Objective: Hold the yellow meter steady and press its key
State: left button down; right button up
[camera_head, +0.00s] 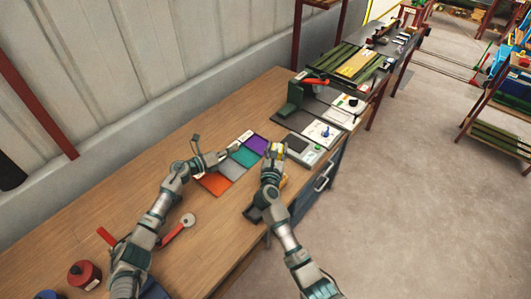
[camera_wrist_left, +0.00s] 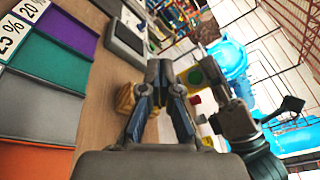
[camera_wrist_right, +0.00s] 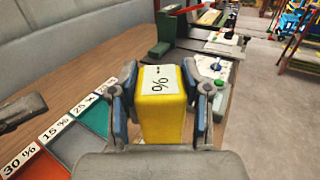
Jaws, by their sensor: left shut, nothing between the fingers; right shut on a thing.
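The key cannot be made out clearly.
Orange (camera_head: 215,183), grey, teal (camera_head: 244,157) and purple (camera_head: 257,144) panels with percent labels lie on the bench. A grey device (camera_head: 304,150) and a green stand (camera_head: 291,98) are beyond. A red jar (camera_head: 84,274) is at lower left.

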pick_arm(q)
jog(key=s+d, duration=0.1)
jog(key=d, duration=0.7)
jog(key=shift+d, duration=0.25)
dwell(0.9)
jog(key=shift+d, duration=0.15)
jog(key=shift+s+d+r, duration=0.15)
jog(key=shift+d, duration=0.2)
jog(key=shift+d, duration=0.5)
dwell(0.8)
dwell(0.3)
jog(key=shift+a, duration=0.9)
jog(key=shift+w+a, duration=0.2)
jog(key=shift+a, duration=1.05)
jog(key=shift+w+a, duration=0.15)
jog(key=shift+a, duration=1.1)
